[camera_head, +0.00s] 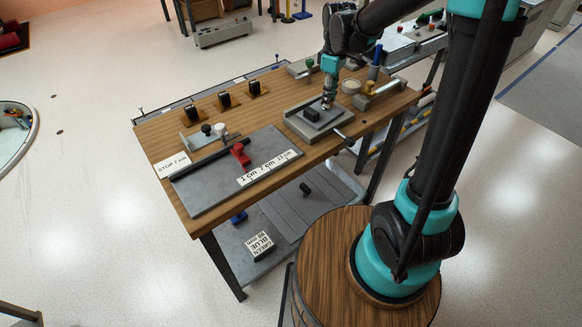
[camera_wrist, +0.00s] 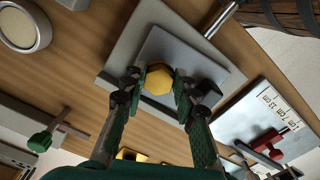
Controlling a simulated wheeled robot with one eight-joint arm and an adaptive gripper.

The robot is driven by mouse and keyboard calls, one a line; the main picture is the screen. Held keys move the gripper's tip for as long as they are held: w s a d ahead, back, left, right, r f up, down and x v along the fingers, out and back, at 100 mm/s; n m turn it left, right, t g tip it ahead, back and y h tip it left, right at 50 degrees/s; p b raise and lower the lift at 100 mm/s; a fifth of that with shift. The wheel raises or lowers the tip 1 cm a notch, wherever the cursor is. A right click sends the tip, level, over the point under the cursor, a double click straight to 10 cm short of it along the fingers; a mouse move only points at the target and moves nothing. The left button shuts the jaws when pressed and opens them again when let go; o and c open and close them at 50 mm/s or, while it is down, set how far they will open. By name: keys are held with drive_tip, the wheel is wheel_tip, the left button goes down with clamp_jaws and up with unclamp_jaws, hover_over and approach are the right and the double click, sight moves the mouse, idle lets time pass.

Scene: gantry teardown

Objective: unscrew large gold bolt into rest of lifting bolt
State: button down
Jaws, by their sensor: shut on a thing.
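The large gold bolt (camera_wrist: 158,80) has a hexagonal head and shows in the wrist view at the near edge of a grey block (camera_wrist: 195,52). My gripper (camera_wrist: 157,86) has a finger on each side of the head and is shut on it. In the head view my gripper (camera_head: 328,98) points down over the grey fixture (camera_head: 296,124) on the wooden bench, and the bolt is hidden there. I cannot tell how far the bolt's shank sits in the block. I cannot make out which part is the rest of the lifting bolt.
A dark block (camera_head: 311,114) stands on the fixture beside my gripper. A round pale dish (camera_head: 351,87) and a blue upright cylinder (camera_head: 376,57) are close to its right. A grey plate with a red clamp (camera_head: 240,153) lies left. The fixture's bar handle (camera_head: 343,136) juts over the front edge.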

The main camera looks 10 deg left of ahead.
drive_tip(key=shift+n, duration=0.8)
drive_tip(key=c, duration=1.1)
unclamp_jaws()
wheel_tip(320, 180, up, 12)
wheel_tip(320, 180, up, 5)
drive_tip(key=f, duration=1.7)
drive_tip(key=shift+w+a, duration=0.15)
drive_tip(key=shift+a, duration=0.2)
